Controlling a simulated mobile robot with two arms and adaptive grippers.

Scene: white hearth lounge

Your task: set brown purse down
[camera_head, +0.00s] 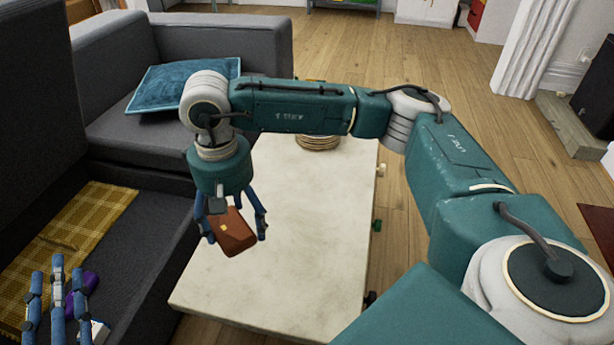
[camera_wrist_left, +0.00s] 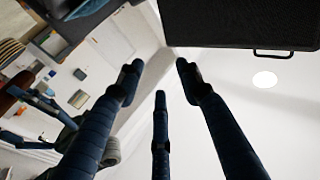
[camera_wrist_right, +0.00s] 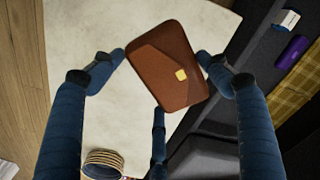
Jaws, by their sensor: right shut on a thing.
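The brown purse (camera_head: 232,232) has a flap and a small gold clasp. My right gripper (camera_head: 232,222) is shut on it and holds it tilted, over the left part of the pale coffee table (camera_head: 290,225), by the sofa side. In the right wrist view the purse (camera_wrist_right: 167,66) sits between the fingers, with the tabletop (camera_wrist_right: 88,100) behind it. I cannot tell the exact height of the purse above the table. My left gripper (camera_head: 57,285) is at the lower left, fingers pointing up; in the left wrist view its fingers (camera_wrist_left: 158,85) are spread and empty.
The dark grey sofa (camera_head: 150,225) runs along the left, with a teal cushion (camera_head: 178,84), a yellow plaid blanket (camera_head: 75,240) and a purple item (camera_wrist_right: 291,52).

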